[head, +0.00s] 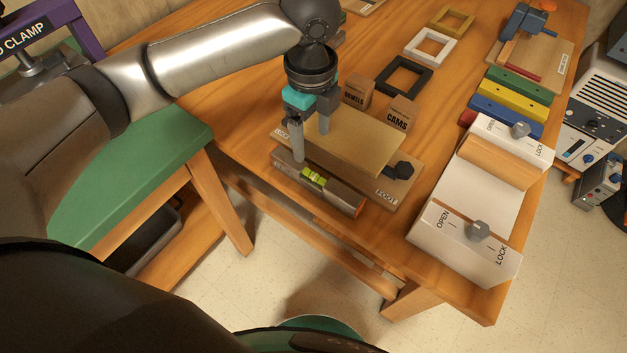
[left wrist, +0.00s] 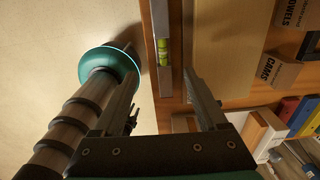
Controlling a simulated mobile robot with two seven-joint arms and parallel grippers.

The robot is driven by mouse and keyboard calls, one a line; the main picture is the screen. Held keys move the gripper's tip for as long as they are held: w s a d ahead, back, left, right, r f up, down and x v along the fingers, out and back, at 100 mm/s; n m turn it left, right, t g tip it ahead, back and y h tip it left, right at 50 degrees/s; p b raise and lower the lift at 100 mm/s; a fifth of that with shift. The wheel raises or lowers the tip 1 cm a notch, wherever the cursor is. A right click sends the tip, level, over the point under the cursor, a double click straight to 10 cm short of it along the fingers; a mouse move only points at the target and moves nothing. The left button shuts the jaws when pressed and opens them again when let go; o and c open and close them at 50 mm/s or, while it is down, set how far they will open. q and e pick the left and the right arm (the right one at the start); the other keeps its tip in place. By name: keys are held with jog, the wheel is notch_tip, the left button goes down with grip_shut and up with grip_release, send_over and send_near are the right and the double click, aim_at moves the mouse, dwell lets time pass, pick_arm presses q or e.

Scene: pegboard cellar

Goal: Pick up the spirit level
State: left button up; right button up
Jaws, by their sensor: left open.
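The spirit level (head: 340,195) is a grey-brown bar with a yellow-green vial. It lies along the table's front edge, in front of a wooden board fixture. In the left wrist view the level (left wrist: 164,82) runs up the picture, in line with the gap between the fingers. My left gripper (head: 311,146) is open and empty, pointing down over the level's left part. The left gripper (left wrist: 163,72) also shows in the left wrist view. My right gripper is not in view.
The board fixture (head: 345,137) with a dark knob stands right behind the level. Two small boxes (head: 399,113) stand behind it. A white fixture with OPEN and LOCK marks (head: 480,205) is to the right. A green-topped bench (head: 150,165) is at left.

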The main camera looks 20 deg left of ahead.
pick_arm(q)
jog(key=b, duration=0.2)
send_over(314, 174)
jog(key=f, duration=0.5)
jog(key=shift+s+d, duration=0.1)
jog(key=shift+s, duration=0.15)
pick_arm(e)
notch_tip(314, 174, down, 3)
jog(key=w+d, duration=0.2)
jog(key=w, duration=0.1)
pick_arm(q)
notch_tip(314, 174, down, 2)
jog(key=shift+f, duration=0.15)
jog(key=shift+f+b, duration=0.6)
jog(key=shift+f, duration=0.4)
jog(key=shift+w+f+b, duration=0.15)
jog(key=shift+f+b, duration=0.4)
jog(key=shift+f, duration=0.3)
jog(key=shift+f+b, duration=0.45)
jog(key=shift+f, duration=0.95)
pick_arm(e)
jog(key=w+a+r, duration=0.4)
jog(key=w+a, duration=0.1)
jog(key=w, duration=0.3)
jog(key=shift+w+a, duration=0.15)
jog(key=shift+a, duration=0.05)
pick_arm(q)
grip_shut()
